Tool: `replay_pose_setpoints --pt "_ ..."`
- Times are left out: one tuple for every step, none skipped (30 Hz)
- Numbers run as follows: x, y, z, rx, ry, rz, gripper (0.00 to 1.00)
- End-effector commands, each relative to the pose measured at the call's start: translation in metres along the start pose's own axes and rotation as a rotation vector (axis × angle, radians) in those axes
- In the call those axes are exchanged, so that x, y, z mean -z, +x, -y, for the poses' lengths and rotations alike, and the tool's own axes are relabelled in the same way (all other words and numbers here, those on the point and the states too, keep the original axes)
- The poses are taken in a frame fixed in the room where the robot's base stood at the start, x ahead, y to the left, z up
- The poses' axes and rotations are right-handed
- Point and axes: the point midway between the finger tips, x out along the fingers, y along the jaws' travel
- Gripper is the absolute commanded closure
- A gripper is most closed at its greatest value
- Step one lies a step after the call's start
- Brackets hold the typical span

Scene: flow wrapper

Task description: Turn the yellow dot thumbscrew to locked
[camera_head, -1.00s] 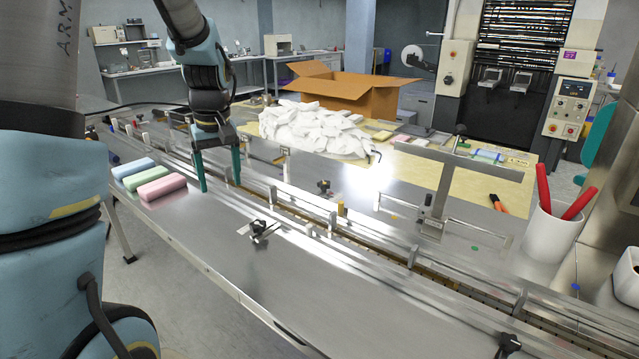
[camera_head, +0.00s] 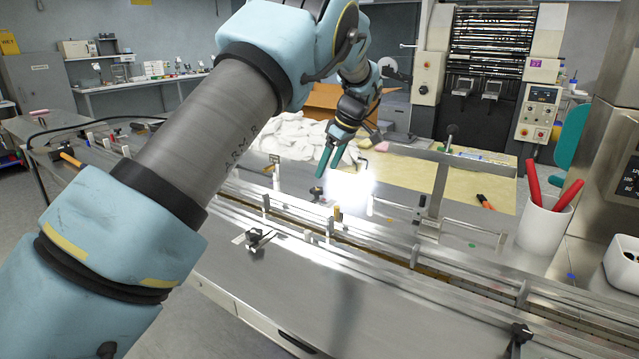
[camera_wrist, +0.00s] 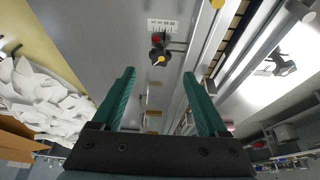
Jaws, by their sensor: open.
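The thumbscrew is a black knob (camera_wrist: 160,57) with a yellow dot on top, in the upper middle of the wrist view. A red spot shows just beyond it, and a white scale label (camera_wrist: 162,25) lies farther up. In the head view a black knob (camera_head: 317,193) that seems to be the same one stands on the far side of the rails, below my gripper. My gripper (camera_wrist: 160,75) is open and empty, and the thumbscrew appears between and beyond its fingertips. In the head view my gripper (camera_head: 323,173) points down and shows partly edge-on.
Metal guide rails (camera_head: 400,247) run beside the thumbscrew. A yellow-topped post (camera_head: 337,213) stands close by. Another black knob (camera_head: 258,238) sits on the near side. A white crumpled pile (camera_head: 290,135) and a cardboard box (camera_head: 318,97) lie behind. A white cup (camera_head: 540,224) stands at right.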

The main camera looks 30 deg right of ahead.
Motion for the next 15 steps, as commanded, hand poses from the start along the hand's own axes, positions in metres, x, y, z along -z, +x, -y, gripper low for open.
replay_pose_setpoints --pt "0.001 0.009 0.001 0.004 0.0 0.001 0.23" --pt "0.001 0.015 0.001 0.004 0.001 0.001 0.23" --pt "0.001 0.023 0.001 0.005 0.001 0.001 0.23" --pt "0.001 0.028 0.001 0.004 0.001 0.001 0.23" --pt "0.001 0.033 0.001 0.004 0.001 0.001 0.23" --pt "0.001 0.04 0.001 0.003 0.001 0.001 0.23" --pt "0.001 0.045 0.001 0.004 0.0 0.001 0.23" --pt "0.002 0.049 0.001 0.003 0.0 0.001 0.23" --pt "0.002 0.053 0.001 0.002 0.0 0.0 0.23" --pt "0.001 0.057 0.001 0.001 0.0 0.0 0.23" --pt "0.001 0.06 0.001 0.002 0.001 0.0 0.23" --pt "0.001 0.063 0.001 0.002 0.001 0.001 0.23" --pt "0.001 0.065 0.001 0.001 0.001 0.001 0.23" --pt "0.001 0.067 0.001 0.0 0.001 0.001 0.23" --pt "0.001 0.068 0.001 0.0 0.0 0.001 0.23"
